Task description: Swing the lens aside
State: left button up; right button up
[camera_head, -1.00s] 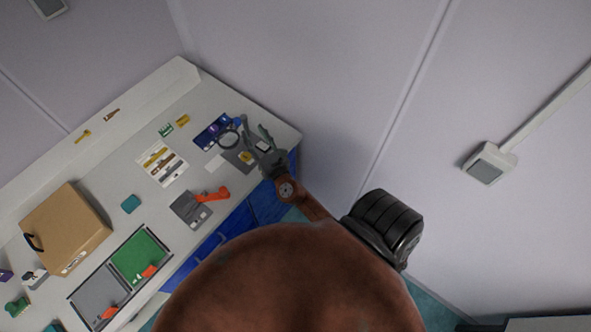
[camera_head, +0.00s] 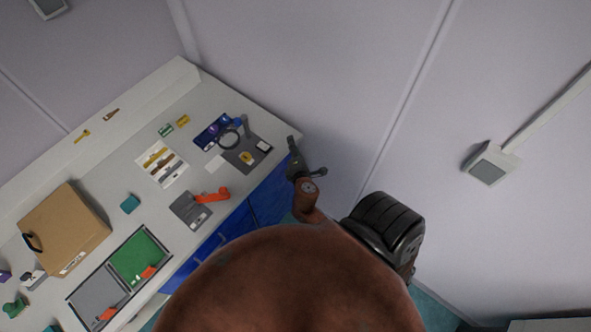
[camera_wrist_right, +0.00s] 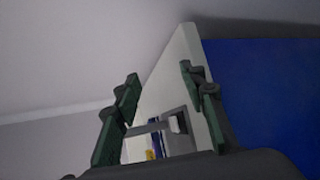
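The lens (camera_head: 229,140) is a dark round ring on a grey stand plate (camera_head: 243,160) near the right end of the white bench. In the head view it lies over the left end of the plate, next to a blue card. A small yellow item (camera_head: 246,158) sits on the plate. My right gripper (camera_head: 291,153) is just off the bench's right edge, apart from the stand. In the right wrist view its green fingers (camera_wrist_right: 160,85) are spread with nothing between them; the grey plate (camera_wrist_right: 175,142) shows beyond. My left gripper is not in view.
The blue card (camera_head: 214,131) lies left of the lens. A grey pad with an orange tool (camera_head: 212,196) lies nearer the front edge. A white sheet with several strips (camera_head: 162,164) and a cardboard box (camera_head: 65,227) stand further left. Blue drawers (camera_head: 270,196) are below the bench.

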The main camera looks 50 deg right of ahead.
notch_tip(320, 180, down, 12)
jog(key=s+a+m+g+y, duration=0.1)
jog(key=s+m+g+y, duration=0.1)
jog(key=shift+s+a+f+b, duration=0.25)
jog(key=shift+s+a+b, duration=0.05)
jog(key=shift+a, duration=0.1)
jog(key=shift+c, duration=0.2)
